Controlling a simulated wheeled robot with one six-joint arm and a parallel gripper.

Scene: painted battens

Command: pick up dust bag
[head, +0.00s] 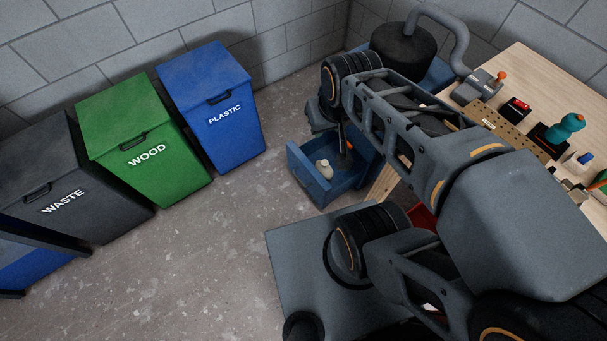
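A small cream bag-like object (324,168), which looks like the dust bag, lies in an open blue drawer (312,183). My arm reaches over from the right, and my gripper (344,158) points down into the drawer just right of the cream object. A small gap seems to show between them. The fingers are dark and small here, partly hidden by my wrist, so I cannot tell whether they are open or shut.
Waste, wood (145,140) and plastic (212,108) bins stand along the left wall. A wooden workbench (520,65) with tools is at right. A black drum (403,50) with a grey hose stands behind my arm. The floor between bins and drawer is clear.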

